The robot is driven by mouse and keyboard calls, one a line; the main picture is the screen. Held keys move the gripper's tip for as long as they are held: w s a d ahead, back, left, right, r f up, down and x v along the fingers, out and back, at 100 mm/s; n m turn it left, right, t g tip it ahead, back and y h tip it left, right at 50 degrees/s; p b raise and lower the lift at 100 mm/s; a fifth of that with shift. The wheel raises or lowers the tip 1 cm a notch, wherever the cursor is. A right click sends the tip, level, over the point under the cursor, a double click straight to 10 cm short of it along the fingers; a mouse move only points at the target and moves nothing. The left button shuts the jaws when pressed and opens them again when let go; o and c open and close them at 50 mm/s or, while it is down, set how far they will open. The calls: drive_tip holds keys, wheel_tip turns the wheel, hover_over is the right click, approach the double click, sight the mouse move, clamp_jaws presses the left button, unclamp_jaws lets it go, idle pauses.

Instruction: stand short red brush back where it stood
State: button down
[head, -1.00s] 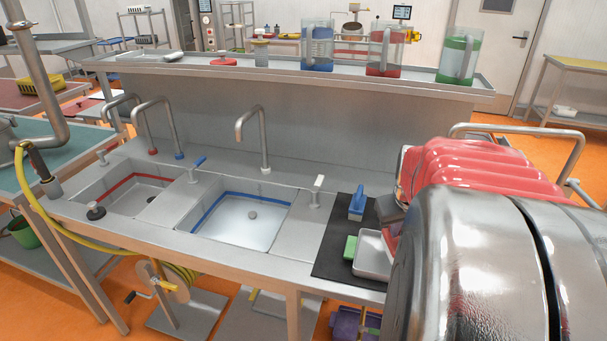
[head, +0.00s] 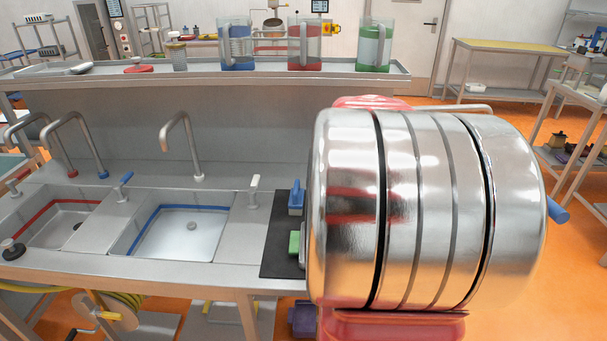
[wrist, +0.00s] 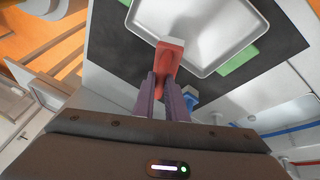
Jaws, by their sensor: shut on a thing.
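My gripper (wrist: 166,84) is shut on the short red brush (wrist: 170,56), with its purple fingers on either side of the brush's near end. The brush shows over the black mat (wrist: 105,38); whether it touches the mat I cannot tell. A light grey tray (wrist: 187,67) lies just right of the brush. In the head view the mat (head: 275,252) is on the counter right of the sinks. My arm hides its right part, the red brush and my gripper there.
A blue brush (head: 296,198) stands on the mat, and it also shows in the wrist view (wrist: 190,96) close to my right finger. A green block (wrist: 238,60) is beside the tray. A blue-striped sink (head: 180,228) is left of the mat.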

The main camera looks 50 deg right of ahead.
drive_tip(key=w+d, duration=0.7)
drive_tip(key=d, duration=0.1)
drive_tip(key=shift+d, duration=0.3)
drive_tip(key=shift+w+d+f, duration=0.1)
drive_tip(key=shift+d+f, duration=0.05)
drive_tip(key=shift+f, duration=0.75)
drive_tip(key=shift+w+d+f, duration=0.1)
drive_tip(key=shift+d+f, duration=0.05)
drive_tip(key=shift+f, duration=0.7)
drive_tip(key=shift+f, duration=0.1)
drive_tip(key=c, duration=1.8)
unclamp_jaws()
drive_tip(key=shift+o, duration=0.2)
drive_tip(key=v, duration=1.2)
